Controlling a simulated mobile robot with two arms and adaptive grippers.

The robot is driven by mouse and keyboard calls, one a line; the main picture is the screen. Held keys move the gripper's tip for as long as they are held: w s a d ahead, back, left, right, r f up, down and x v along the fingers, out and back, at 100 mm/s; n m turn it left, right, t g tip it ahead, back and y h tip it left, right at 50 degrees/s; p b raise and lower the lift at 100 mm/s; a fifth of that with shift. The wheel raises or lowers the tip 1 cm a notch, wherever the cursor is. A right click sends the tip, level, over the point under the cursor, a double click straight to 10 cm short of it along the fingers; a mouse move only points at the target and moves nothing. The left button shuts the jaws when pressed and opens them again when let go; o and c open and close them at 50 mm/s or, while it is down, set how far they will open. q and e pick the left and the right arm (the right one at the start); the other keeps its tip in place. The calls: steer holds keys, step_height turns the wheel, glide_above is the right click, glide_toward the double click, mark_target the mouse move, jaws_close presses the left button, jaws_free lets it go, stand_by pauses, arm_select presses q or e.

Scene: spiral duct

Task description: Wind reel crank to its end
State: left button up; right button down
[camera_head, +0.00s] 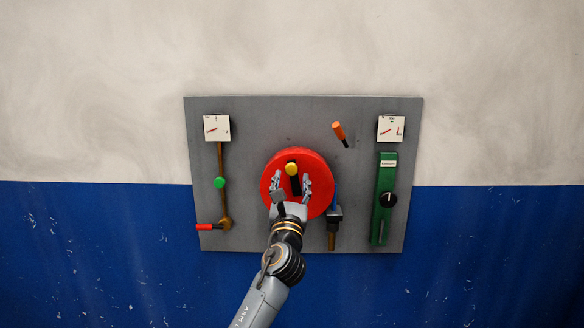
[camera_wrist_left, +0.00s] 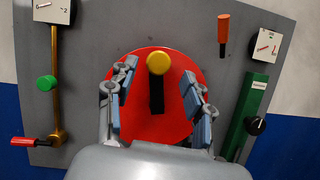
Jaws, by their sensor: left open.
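The reel is a round red disc (camera_head: 318,165) in the middle of a grey panel. It also shows in the left wrist view (camera_wrist_left: 185,65). Its crank has a black arm (camera_wrist_left: 157,97) and a yellow knob (camera_head: 291,168), which points up in the left wrist view (camera_wrist_left: 158,61). My left gripper (camera_head: 290,184) is open in front of the disc. In the left wrist view its fingers (camera_wrist_left: 158,92) stand on either side of the black crank arm, apart from it, with the yellow knob just beyond the fingertips. My right gripper is not in view.
The grey panel (camera_head: 270,118) hangs on a white and blue wall. Left are a gauge (camera_head: 216,128) and a brass rod with a green knob (camera_head: 219,183) and red handle (camera_head: 205,227). Right are an orange handle (camera_head: 338,131), a gauge (camera_head: 391,128) and a green lever plate (camera_head: 385,175).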

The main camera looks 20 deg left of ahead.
mark_target(292, 173)
arm_select(q)
steer(key=shift+x, duration=2.25)
jaws_close()
